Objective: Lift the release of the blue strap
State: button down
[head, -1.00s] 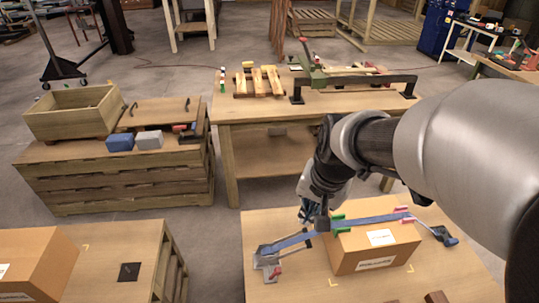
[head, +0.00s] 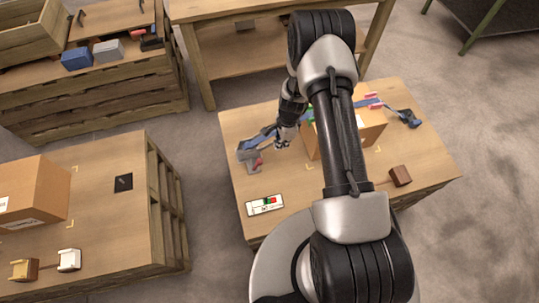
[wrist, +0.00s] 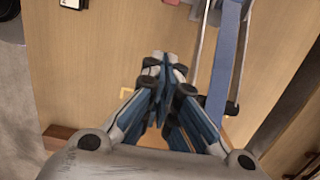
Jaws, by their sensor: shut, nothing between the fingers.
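The blue strap (head: 265,136) runs from a grey metal buckle (head: 246,155) at the left of the front table up over a cardboard box (head: 369,134). A small red tab (head: 257,163), which looks like the release, sits on the buckle. My gripper (head: 284,141) is low between the buckle and the box, beside the strap. In the wrist view, my gripper (wrist: 163,58) is shut and empty, and the strap (wrist: 228,62) passes to its right between grey metal bars. The red tab (wrist: 172,2) is barely in that view, at the top edge. I cannot tell whether the fingers touch anything.
A small card with a green and red picture (head: 265,204) lies on the front table. A brown block (head: 400,176) is at its right. My arm covers part of the box. Another pallet table (head: 110,205) with a box stands at left, with floor between.

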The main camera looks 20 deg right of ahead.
aim_at(258, 164)
jog(key=shift+s+f, duration=0.1)
jog(key=shift+f, duration=0.2)
jog(key=f+b, duration=0.1)
jog(key=f, duration=0.2)
jog(key=f+b, duration=0.1)
jog(key=f, duration=0.3)
jog(key=a+f+b, duration=0.1)
jog(key=f+b, duration=0.1)
jog(key=f, duration=0.1)
jog(key=shift+f, duration=0.35)
jog(key=a+r, duration=0.2)
jog(key=a, duration=0.1)
jog(key=shift+a+r, duration=0.1)
jog(key=shift+r, duration=0.05)
jog(key=shift+a+r, duration=0.1)
jog(key=shift+a, duration=0.1)
